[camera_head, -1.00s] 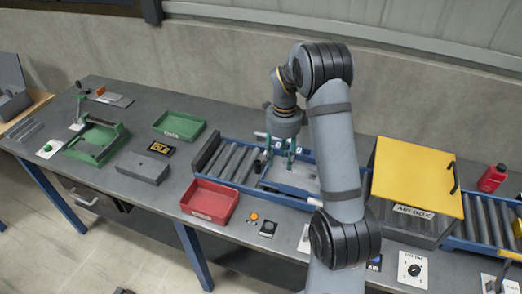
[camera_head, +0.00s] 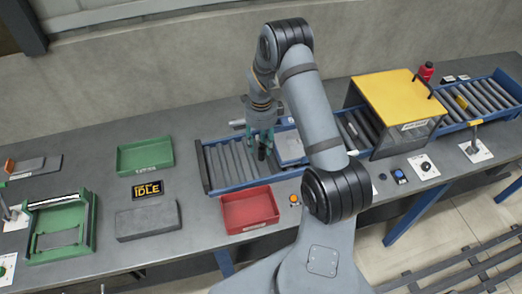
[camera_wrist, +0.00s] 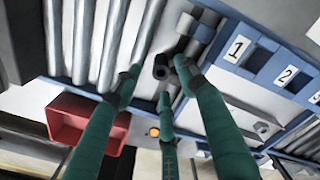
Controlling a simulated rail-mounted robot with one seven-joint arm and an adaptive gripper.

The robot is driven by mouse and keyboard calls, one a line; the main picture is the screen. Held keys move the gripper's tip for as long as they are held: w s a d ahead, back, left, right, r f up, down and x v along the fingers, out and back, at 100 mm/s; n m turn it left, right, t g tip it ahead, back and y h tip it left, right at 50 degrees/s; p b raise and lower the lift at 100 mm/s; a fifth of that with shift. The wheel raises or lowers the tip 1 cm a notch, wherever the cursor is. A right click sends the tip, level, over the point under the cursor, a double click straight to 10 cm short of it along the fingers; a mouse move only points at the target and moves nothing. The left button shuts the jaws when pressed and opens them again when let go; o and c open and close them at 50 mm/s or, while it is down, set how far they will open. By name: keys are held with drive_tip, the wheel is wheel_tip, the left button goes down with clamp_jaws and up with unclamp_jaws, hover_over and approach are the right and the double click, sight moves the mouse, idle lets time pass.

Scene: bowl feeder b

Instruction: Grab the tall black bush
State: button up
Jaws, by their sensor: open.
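The tall black bush (camera_wrist: 161,70) shows in the wrist view as a dark hollow cylinder between my fingertips, its open end facing the camera. In the head view the black bush (camera_head: 262,154) stands at the right end of the left rollers, directly below my gripper. My gripper (camera_wrist: 158,84) has three green fingers, spread open around the bush with nothing clearly held. In the head view my gripper (camera_head: 262,138) points down. I cannot tell whether any finger touches the bush. Other dark grey cylindrical parts (camera_wrist: 192,45) sit close behind it in the wrist view.
A red tray (camera_head: 250,209) stands in front of the conveyor (camera_head: 228,166), and a green tray (camera_head: 145,156) stands to its left. A yellow-lidded box (camera_head: 402,98) straddles the conveyor at right. Slots numbered 1 and 2 (camera_wrist: 262,62) lie beside my fingers.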

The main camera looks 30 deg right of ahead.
drive_tip(key=shift+d+f, duration=0.2)
drive_tip(key=shift+f, duration=0.6)
drive_tip(key=shift+a+f, duration=0.1)
drive_tip(key=shift+f, duration=0.1)
drive_tip(key=c, duration=0.4)
clamp_jaws()
drive_tip(key=shift+w, duration=0.1)
